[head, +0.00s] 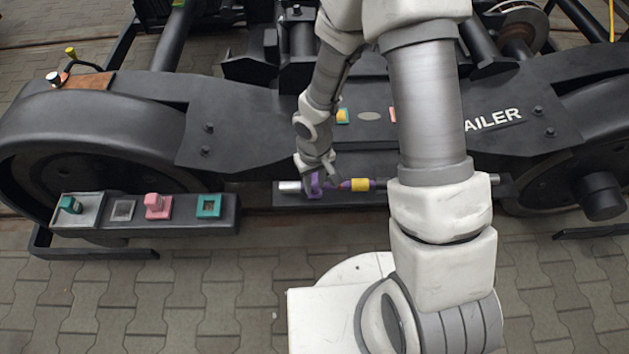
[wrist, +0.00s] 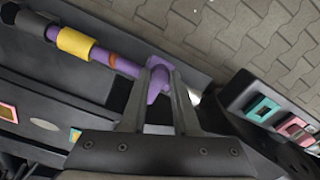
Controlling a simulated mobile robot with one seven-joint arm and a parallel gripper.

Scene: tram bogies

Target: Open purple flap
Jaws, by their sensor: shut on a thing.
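The purple flap (wrist: 156,84) shows in the wrist view as a short purple piece at the end of a purple rod section (wrist: 128,66). My gripper (wrist: 164,72) is shut on this purple piece, with one finger on each side of it. In the head view the purple piece (head: 316,186) sits between my gripper's fingers (head: 320,178), beside a silver rod end. A yellow band (head: 360,184) sits on the rod to the right. My fingers hide part of the purple piece, and I cannot tell how far it is turned.
A dark box (head: 180,226) with teal, grey and pink pieces stands left of my gripper. The black bogie frame (head: 250,125) rises behind the rod. My own arm covers the rod's right part in the head view. Paving (head: 190,290) in front is clear.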

